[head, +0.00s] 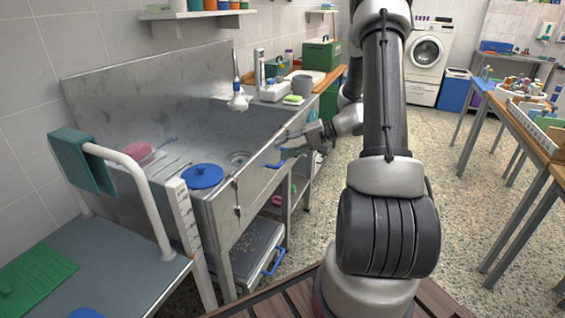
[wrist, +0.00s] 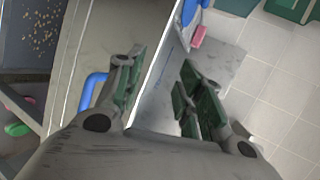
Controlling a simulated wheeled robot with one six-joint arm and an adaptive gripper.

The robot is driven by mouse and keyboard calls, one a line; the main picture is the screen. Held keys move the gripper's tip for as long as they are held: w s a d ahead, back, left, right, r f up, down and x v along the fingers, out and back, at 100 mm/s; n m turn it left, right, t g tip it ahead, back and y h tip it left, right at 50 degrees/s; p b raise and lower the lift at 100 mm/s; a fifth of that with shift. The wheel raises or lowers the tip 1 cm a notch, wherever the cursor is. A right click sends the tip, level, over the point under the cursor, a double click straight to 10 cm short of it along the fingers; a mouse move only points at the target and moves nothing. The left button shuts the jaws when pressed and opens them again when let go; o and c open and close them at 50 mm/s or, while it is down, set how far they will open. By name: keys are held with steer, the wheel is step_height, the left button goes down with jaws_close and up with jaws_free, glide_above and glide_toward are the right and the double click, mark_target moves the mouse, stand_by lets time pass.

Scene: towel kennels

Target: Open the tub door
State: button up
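The metal wash tub (head: 190,110) stands at the left in the head view. Its front panel, which seems to hold the door (head: 262,180), faces the aisle, with a dark fitting (head: 237,190) at its left edge. My gripper (head: 290,145) is at the right part of the tub's front rim. In the wrist view my gripper (wrist: 160,92) is open, its green-padded fingers either side of the panel's top edge (wrist: 168,62), with a gap between. A blue handle (wrist: 92,92) shows outside the left finger; I cannot tell whether it is fixed to the door.
A blue lid (head: 202,176) lies on the tub's left part. A speckled tray (head: 255,250) with a blue handle sits below. A grey table (head: 100,265) with a white rail stands left. A wooden-topped table (head: 520,130) is at right; the floor between is clear.

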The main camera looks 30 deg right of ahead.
mark_target(270, 170)
steer(key=w+d+f+m+t+h, duration=0.2)
steer(key=w+d+f+m+t, duration=0.25)
steer(key=d+f, duration=0.55)
steer(key=shift+n+t, duration=0.35)
steer(key=shift+s+a+f+x, duration=0.1)
steer(key=shift+f+x, duration=0.05)
steer(key=shift+x, duration=1.25)
steer(key=shift+s+a+f+x, duration=0.1)
steer(key=shift+f+x, duration=0.05)
steer(key=shift+x, duration=1.25)
steer(key=shift+s+f+x, duration=0.1)
steer(key=shift+x, duration=1.25)
jaws_close()
